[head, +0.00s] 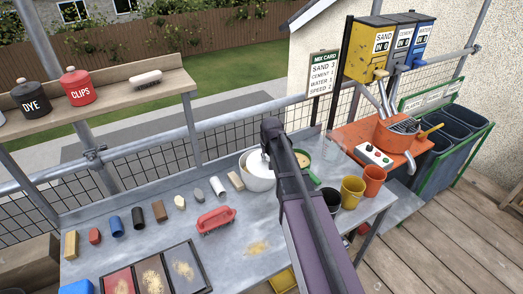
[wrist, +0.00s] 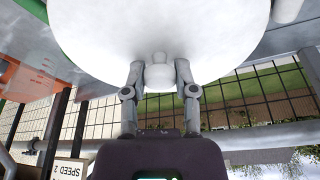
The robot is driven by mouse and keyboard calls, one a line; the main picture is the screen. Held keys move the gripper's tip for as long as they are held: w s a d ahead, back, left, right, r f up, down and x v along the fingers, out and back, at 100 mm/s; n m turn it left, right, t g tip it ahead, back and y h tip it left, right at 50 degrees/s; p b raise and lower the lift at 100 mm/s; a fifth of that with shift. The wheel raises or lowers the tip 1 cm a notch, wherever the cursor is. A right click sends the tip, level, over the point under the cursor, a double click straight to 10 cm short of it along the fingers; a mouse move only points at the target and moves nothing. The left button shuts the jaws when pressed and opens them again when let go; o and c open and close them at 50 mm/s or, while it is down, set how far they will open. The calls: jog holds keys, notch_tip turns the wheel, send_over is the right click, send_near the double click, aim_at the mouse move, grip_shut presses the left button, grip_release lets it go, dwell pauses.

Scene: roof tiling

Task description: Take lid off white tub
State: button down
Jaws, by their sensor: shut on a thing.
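The white tub (head: 260,183) stands on the grey metal bench, partly hidden behind my arm in the head view. Its white lid (head: 256,160) shows at the tub's top, and in the wrist view the lid (wrist: 160,30) fills the upper part as a broad white disc with a small round knob (wrist: 158,77). My gripper (wrist: 158,72) is shut on this knob, one finger on each side. In the head view my arm hides the fingertips. I cannot tell whether the lid is seated on the tub or slightly raised.
Black, yellow (head: 352,192) and orange buckets (head: 374,181) stand further right. The bench (head: 140,250) has bare patches in front.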

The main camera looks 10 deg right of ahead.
jog(key=s+d, duration=0.3)
jog(key=s, duration=0.5)
jog(key=shift+s+d+r+p, duration=0.2)
jog(key=shift+s+r+p, duration=0.05)
jog(key=shift+r+p, duration=0.15)
jog(key=shift+s, duration=0.1)
